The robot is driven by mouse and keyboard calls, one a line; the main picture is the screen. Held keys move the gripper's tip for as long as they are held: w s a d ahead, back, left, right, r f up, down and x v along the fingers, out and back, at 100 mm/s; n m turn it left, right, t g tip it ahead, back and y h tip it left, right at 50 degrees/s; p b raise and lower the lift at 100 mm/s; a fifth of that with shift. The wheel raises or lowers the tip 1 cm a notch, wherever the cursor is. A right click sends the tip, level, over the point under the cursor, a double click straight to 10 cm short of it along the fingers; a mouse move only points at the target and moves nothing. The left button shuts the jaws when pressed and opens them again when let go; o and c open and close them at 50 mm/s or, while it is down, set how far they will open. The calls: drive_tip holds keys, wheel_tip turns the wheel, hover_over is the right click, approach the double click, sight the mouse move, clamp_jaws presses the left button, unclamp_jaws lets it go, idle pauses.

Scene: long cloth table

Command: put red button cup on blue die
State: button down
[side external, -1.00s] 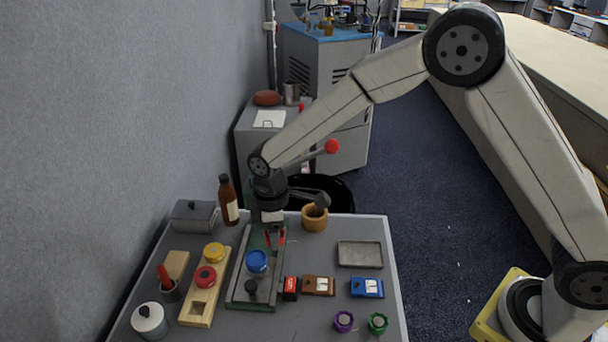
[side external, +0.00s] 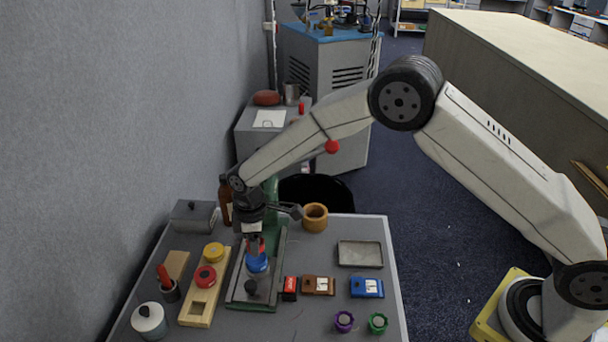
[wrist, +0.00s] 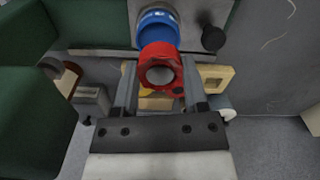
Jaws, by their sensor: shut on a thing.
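The blue die (side external: 257,263) sits on the base of the green press, and it also shows in the wrist view (wrist: 158,27). My gripper (side external: 256,245) is directly above it, pointing down. In the wrist view my gripper (wrist: 160,85) is shut on the red button cup (wrist: 160,60), a red ring with a pale centre between the two grey fingers. The cup overlaps the near edge of the blue die in that view. In the side view the fingers mostly hide the cup, and I cannot tell whether it touches the die.
The green press (side external: 272,240) stands close behind my gripper, with a dark knob (side external: 251,287) in front. A wooden rack (side external: 196,309) with red and yellow dies is left. Red, brown and blue boxes (side external: 367,288), a grey tray (side external: 360,247), and purple and green cups are right.

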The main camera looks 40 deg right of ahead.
sight(256, 259)
drive_tip(key=shift+w+f, duration=0.25)
drive_tip(key=shift+f, duration=1.55)
drive_tip(key=shift+f, duration=0.1)
